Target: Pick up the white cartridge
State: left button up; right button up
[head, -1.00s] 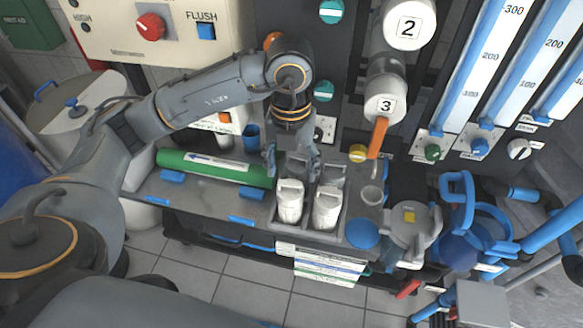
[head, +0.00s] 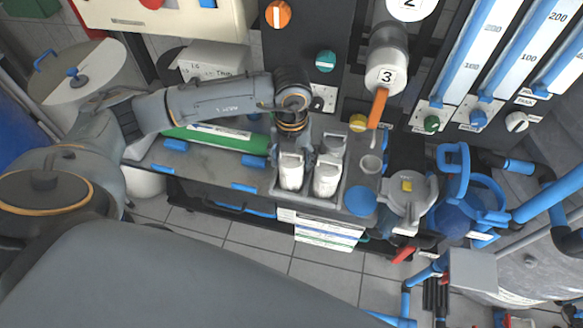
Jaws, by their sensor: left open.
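Two white cartridges with loop handles, a left one (head: 291,174) and a right one (head: 327,179), stand upright in the front slots of a grey holder (head: 308,201). Greyer cartridges (head: 333,146) sit partly hidden in the slots behind. My left gripper (head: 293,156) points down over the left part of the holder, open, with its fingers about the top of the left white cartridge. Whether the fingers touch it cannot be told. My right gripper is not in view.
A green cylinder (head: 222,137) lies on the shelf left of the holder. A blue round lid (head: 360,200) and a grey housing (head: 408,199) stand to its right. The orange handle (head: 377,107) hangs from cylinder 3 (head: 385,77) behind. Floor (head: 250,255) is free in front.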

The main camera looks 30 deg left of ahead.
pick_arm(q)
jog(key=shift+f, duration=0.85)
jog(key=c, duration=0.8)
jog(key=shift+r, duration=0.1)
